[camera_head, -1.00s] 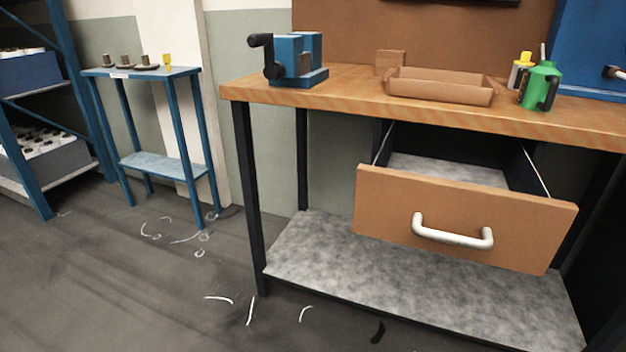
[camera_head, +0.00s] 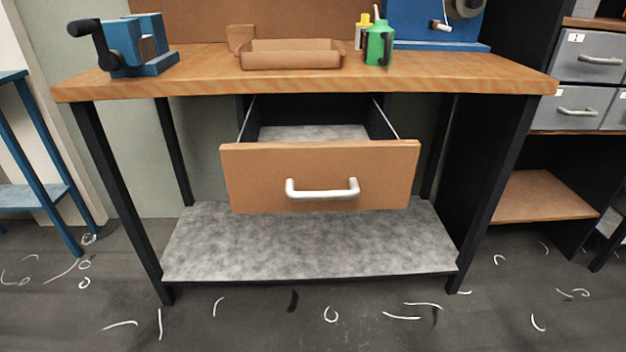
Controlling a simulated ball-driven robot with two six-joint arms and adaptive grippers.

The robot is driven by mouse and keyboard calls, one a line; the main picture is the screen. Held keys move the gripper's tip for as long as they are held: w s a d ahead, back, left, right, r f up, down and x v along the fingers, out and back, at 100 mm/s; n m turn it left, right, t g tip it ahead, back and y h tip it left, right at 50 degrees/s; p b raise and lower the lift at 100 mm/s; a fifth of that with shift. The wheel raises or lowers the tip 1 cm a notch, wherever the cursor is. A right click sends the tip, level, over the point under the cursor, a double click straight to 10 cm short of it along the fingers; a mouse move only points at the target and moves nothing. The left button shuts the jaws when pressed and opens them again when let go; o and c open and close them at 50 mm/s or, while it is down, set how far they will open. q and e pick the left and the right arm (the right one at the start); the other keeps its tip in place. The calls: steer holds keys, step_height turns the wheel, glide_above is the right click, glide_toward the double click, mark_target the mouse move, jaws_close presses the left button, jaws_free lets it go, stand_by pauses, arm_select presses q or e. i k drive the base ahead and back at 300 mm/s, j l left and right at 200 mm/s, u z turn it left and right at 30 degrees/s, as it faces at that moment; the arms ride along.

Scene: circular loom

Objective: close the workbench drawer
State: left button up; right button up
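The workbench drawer (camera_head: 250,175) is pulled out under the wooden top of the workbench (camera_head: 470,75). Its front is orange-brown wood with a pale metal handle (camera_head: 322,194) across the middle. The grey inside (camera_head: 315,132) shows behind the front, and no object shows in the visible part of it. Dark side walls and light rails run back under the top. Neither of my grippers is in view.
A blue vise (camera_head: 150,50), a brown tray (camera_head: 290,62) and a green can (camera_head: 378,45) stand on the bench. A grey lower shelf (camera_head: 310,245) lies below the drawer. Grey drawers (camera_head: 590,60) stand at right. The floor (camera_head: 400,335) in front holds only scattered shavings.

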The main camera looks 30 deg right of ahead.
mark_target(292, 151)
steer(key=i+l+z, duration=0.2)
steer(key=l, duration=0.15)
steer(key=i+l+z, duration=0.15)
steer(key=l, duration=0.2)
steer(key=i+l+z, duration=0.2)
steer(key=k+l+u, duration=0.1)
steer(key=l+u, duration=0.4)
steer(key=l, duration=0.25)
steer(key=i, duration=0.35)
